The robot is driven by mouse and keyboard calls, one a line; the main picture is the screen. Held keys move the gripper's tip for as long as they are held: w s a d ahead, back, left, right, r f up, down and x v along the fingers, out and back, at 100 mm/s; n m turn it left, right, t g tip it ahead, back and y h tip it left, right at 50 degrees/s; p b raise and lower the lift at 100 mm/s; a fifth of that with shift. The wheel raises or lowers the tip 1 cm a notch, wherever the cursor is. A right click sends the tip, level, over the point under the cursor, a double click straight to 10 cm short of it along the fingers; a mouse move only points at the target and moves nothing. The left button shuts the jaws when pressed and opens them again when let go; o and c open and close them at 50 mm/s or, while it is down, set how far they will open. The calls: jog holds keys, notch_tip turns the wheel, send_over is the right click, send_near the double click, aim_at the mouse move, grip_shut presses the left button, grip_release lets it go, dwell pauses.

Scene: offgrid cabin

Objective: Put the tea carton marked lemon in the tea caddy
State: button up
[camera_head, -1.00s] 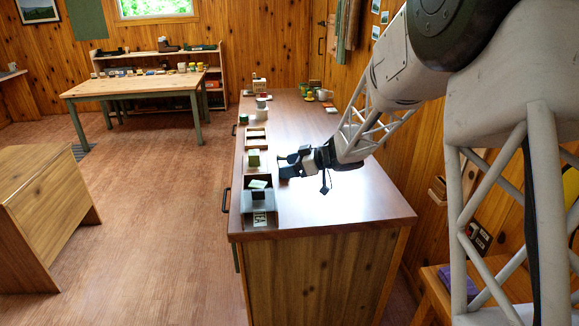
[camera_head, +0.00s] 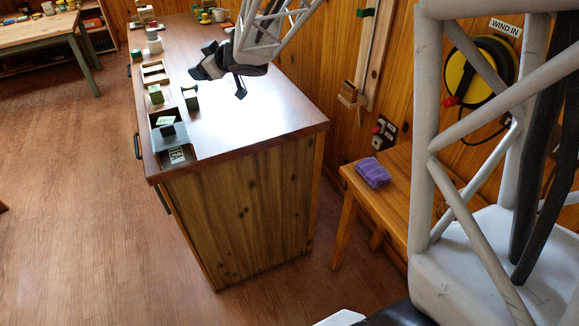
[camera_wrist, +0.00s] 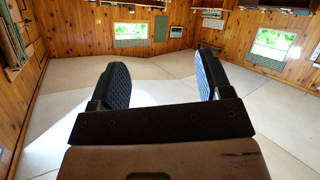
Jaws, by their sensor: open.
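A grey open box (camera_head: 155,140), apparently the tea caddy, sits at the counter's near left edge, with a dark block with a pale top (camera_head: 167,121) in it. Its front plate (camera_head: 177,155) has markings too small to read. Two small green cartons stand behind it, a left one (camera_head: 155,94) and a right one (camera_head: 189,97). I cannot read which is lemon. My gripper (camera_head: 203,62) is open above the counter, beyond and right of the cartons. In the wrist view my gripper (camera_wrist: 158,82) has nothing between its fingers.
A shallow wooden tray (camera_head: 146,80) lies behind the cartons, with pale containers (camera_head: 154,45) farther back. The counter (camera_head: 255,110) is bare to the right. A stool (camera_head: 395,195) with a purple cloth (camera_head: 372,172) stands right of the counter.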

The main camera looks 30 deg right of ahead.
jog(key=s+d+r+m+g+h, duration=0.15)
jog(key=s+d+m+h, duration=0.3)
jog(key=s, duration=0.45)
jog(key=s+d+r+m+h, duration=0.25)
jog(key=s+h, duration=0.25)
jog(key=s, duration=0.5)
jog(key=s+a+f+m+g+y, duration=0.1)
jog(key=s+f+g, duration=0.1)
jog(key=s, duration=1)
jog(key=s+a+f+m+g+y, duration=0.1)
jog(key=s+g, duration=0.4)
jog(key=s, duration=0.8)
notch_tip(320, 180, down, 2)
jog(key=shift+s+a+f, duration=0.15)
jog(key=shift+a+f, duration=0.05)
jog(key=shift+a, duration=0.35)
